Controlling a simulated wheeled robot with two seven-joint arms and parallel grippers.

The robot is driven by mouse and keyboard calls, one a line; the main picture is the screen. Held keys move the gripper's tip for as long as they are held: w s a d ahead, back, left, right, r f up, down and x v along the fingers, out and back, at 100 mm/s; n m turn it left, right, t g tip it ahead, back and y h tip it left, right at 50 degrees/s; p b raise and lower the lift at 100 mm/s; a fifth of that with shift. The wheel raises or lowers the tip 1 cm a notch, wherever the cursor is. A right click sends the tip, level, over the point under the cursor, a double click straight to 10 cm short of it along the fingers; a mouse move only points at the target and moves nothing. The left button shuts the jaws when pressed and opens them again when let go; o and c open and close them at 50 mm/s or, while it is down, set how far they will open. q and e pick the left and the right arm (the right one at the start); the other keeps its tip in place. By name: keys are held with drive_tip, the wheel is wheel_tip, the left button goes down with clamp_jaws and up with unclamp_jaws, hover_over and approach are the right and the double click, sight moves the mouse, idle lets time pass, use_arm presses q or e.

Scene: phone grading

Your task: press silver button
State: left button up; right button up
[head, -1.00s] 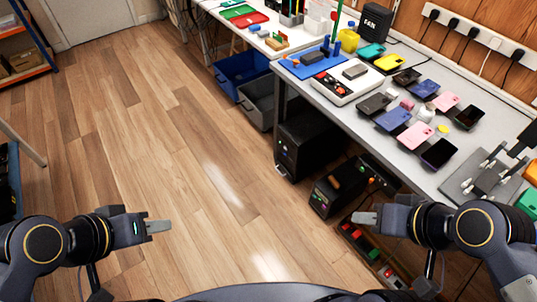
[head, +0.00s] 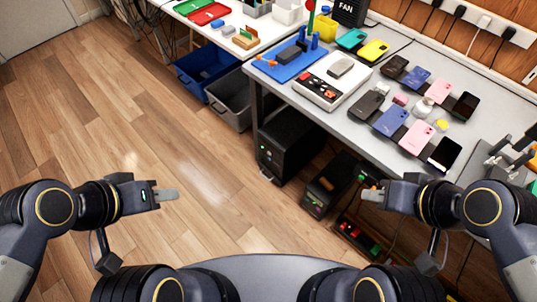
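No silver button can be picked out for certain at this size. A white box (head: 312,96) with red and black parts on its front and a grey block (head: 340,67) on top stands on the grey workbench (head: 372,134). A small silvery-white round object (head: 423,107) sits among the phones. My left gripper (head: 168,195) is over the floor at left, far from the bench. My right gripper (head: 371,195) is in front of the bench's near edge, apart from everything on it. Neither appears to hold anything; the finger gap is not visible.
Several phones, including a pink phone (head: 416,138) and a black phone (head: 444,153), cover the bench's right part. A blue mat (head: 283,64) lies left of the white box. A blue bin (head: 208,72) and dark machines (head: 288,142) stand below. The wooden floor at left is clear.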

clamp_jaws()
idle(1.4)
